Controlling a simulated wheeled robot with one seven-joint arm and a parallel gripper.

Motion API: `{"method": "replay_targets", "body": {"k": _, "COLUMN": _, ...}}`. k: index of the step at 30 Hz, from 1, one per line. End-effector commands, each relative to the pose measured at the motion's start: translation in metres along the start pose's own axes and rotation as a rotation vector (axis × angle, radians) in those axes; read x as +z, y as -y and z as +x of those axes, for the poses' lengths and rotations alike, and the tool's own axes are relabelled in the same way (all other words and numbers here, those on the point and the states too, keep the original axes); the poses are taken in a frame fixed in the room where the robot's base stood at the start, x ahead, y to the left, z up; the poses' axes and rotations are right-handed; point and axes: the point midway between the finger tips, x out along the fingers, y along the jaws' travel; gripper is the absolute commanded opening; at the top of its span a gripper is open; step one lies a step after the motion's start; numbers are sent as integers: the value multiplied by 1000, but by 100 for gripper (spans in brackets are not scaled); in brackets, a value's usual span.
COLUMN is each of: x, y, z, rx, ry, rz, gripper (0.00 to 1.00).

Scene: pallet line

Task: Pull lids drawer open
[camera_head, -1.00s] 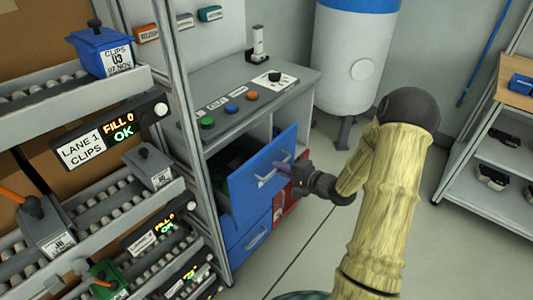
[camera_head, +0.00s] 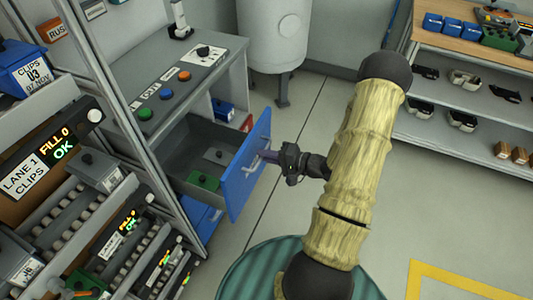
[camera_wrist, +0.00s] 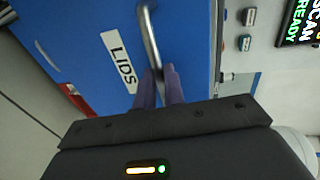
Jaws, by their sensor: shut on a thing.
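The lids drawer (camera_head: 245,165) has a blue front and stands pulled well out of the grey cabinet in the head view. Inside it lie a green lid (camera_head: 204,181) and a grey lid (camera_head: 215,155). My gripper (camera_head: 270,156) is at the drawer front, shut on the metal handle (camera_head: 254,163). In the wrist view the blue front carries a white label (camera_wrist: 119,62) reading LIDS, and the fingers (camera_wrist: 160,85) close around the handle bar (camera_wrist: 149,38).
Another blue drawer front (camera_head: 203,219) is below the lids drawer. The cabinet top (camera_head: 200,75) carries coloured buttons. Lane racks (camera_head: 60,215) stand close at the left. A shelf unit (camera_head: 460,90) stands at the back right. Grey floor between is clear.

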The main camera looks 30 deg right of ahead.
Motion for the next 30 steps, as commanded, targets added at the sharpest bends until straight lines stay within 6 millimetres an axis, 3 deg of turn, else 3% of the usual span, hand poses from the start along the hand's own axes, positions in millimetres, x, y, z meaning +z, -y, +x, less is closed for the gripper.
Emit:
{"method": "replay_targets", "body": {"k": 4, "x": 0, "y": 0, "z": 1, "rx": 1, "ry": 3, "rz": -2, "gripper": 0}}
{"method": "replay_targets", "body": {"k": 5, "x": 0, "y": 0, "z": 1, "rx": 1, "ry": 3, "rz": -2, "gripper": 16}}
{"method": "replay_targets", "body": {"k": 6, "x": 0, "y": 0, "z": 1, "rx": 1, "ry": 3, "rz": -2, "gripper": 24}}
{"method": "replay_targets", "body": {"k": 8, "x": 0, "y": 0, "z": 1, "rx": 1, "ry": 3, "rz": -1, "gripper": 32}}
{"method": "replay_targets", "body": {"k": 20, "x": -1, "y": 0, "z": -8, "rx": 0, "ry": -2, "rz": 0, "gripper": 32}}
{"method": "replay_targets", "body": {"k": 30, "x": -1, "y": 0, "z": -66, "rx": 2, "ry": -5, "rz": 0, "gripper": 32}}
